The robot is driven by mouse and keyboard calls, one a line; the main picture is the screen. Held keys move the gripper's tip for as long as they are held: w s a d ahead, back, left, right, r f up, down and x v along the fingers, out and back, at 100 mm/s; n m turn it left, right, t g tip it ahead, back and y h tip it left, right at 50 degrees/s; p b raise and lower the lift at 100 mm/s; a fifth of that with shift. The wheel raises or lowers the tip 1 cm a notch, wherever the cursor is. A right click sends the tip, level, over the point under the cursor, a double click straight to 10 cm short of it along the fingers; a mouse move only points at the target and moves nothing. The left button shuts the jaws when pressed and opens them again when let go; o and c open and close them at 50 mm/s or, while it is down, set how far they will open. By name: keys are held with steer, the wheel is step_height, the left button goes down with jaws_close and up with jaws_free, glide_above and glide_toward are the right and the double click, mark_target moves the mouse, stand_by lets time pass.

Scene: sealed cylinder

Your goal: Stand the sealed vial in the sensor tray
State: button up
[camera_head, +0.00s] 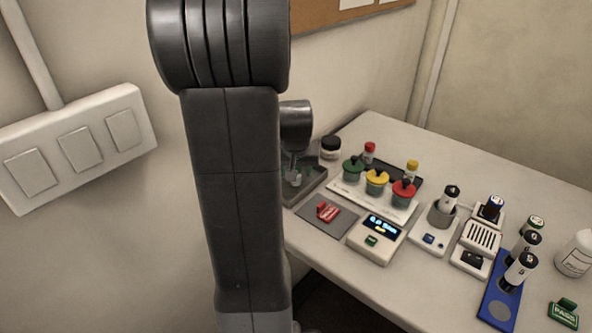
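My gripper (292,177) shows small beside my arm, pointing down over a dark grey open tray (314,190) at the table's left end. Its fingers are partly hidden and too small to read; a pale bit shows at their tips, and I cannot tell whether it is a held thing. Several dark-and-white capped vials stand at the right: one (520,269) with others on a blue tray (496,314), one (450,196) in a grey cup (437,218), and one dark vial (491,208) by a slotted white device. I cannot tell which is the sealed vial or which tray is the sensor tray.
A white rack (347,187) holds jars with green, yellow and red lids. In front are a grey mat with a red clip (327,212) and a white display box (376,241). A white bottle (575,254) and green PASS tag (563,314) stand right. The back right table is clear.

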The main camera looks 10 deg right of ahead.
steer(key=v, duration=1.1)
steer(key=shift+s+r, duration=0.25)
steer(key=x, duration=1.1)
steer(key=shift+w+f, duration=0.25)
steer(key=shift+w, duration=0.15)
steer(key=shift+r, duration=0.7)
steer(key=shift+s, duration=0.1)
